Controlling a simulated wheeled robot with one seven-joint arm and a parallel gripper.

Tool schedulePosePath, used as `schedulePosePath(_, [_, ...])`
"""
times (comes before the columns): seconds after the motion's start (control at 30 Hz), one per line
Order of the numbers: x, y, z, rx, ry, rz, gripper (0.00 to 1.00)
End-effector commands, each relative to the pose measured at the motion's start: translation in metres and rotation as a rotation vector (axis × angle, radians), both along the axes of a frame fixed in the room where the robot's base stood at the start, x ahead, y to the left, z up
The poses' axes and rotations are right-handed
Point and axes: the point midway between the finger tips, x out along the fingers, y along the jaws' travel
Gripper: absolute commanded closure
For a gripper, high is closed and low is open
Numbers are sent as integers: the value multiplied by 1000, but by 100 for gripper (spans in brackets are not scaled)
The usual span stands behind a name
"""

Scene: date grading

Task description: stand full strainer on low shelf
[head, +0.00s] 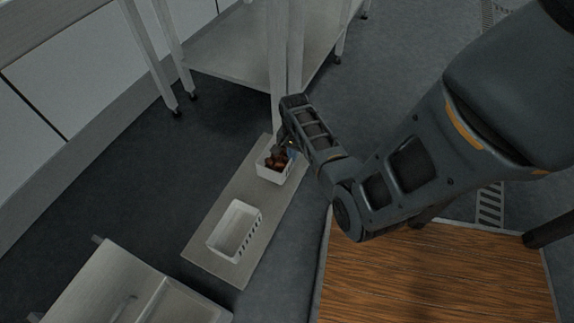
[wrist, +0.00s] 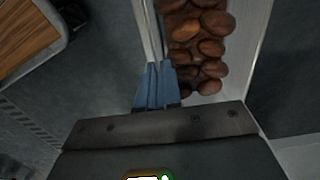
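The full strainer (head: 268,175) is a white, open-topped basket heaped with brown dates (head: 277,160). In the head view it is at the far end of a long pale board (head: 215,212); I cannot tell whether it rests on the board or hangs just above. In the wrist view its dates (wrist: 197,45) lie right of the fingers. My gripper (wrist: 157,87) has its blue fingers close together around the strainer's near wall (wrist: 148,28). In the head view the gripper (head: 290,152) is at the strainer's right side, partly hidden. A steel table's low shelf (head: 235,58) is behind.
An empty white strainer (head: 235,231) stands on the near half of the board. Steel table legs (head: 279,75) rise just beyond the board's far end. A steel sink unit (head: 110,290) is at lower left, and a wood-topped surface (head: 435,275) at lower right. Grey floor (head: 130,165) lies left.

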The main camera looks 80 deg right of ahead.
Motion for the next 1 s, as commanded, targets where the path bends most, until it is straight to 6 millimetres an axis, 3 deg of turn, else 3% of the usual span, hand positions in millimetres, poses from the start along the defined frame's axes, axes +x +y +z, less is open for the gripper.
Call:
schedulePosePath(0.17, [17,-4,-11,-2,-1,0,100])
schedulePosePath(0.27, [18,-4,-14,-1,-1,-1,100])
schedulePosePath(0.57, [18,-5,-51,-1,-1,-2,100])
schedulePosePath(0.97, [18,-4,-54,-1,-1,0,100])
schedulePosePath(1.0, [18,-4,-54,-1,0,0,93])
